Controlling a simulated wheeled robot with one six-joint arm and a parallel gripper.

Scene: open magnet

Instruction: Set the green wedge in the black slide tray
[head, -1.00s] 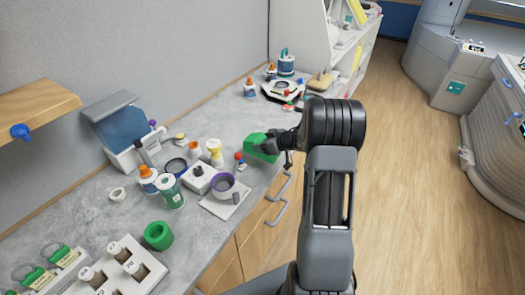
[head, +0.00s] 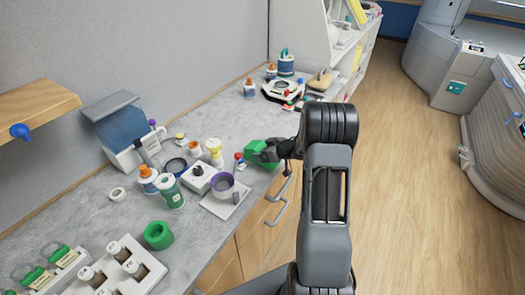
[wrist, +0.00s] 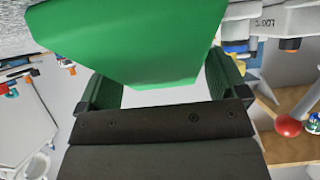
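The green wedge (head: 258,152) is at my gripper (head: 268,151), near the front edge of the counter. In the wrist view the wedge (wrist: 130,40) fills the upper middle, across the ends of the fingers, and hides their tips. My gripper appears shut on it. I cannot tell whether the wedge is clear of the counter top. I cannot clearly make out a black slide tray; a low tray with a dark inside and pale rim (head: 291,96) lies farther back on the counter, with small items on it.
A grey cup (head: 223,184) on a white plate, a white box (head: 199,178) and several bottles crowd the counter left of my gripper. A green ring (head: 158,235) and a white vial rack (head: 122,268) are nearer. Bare counter lies behind the gripper.

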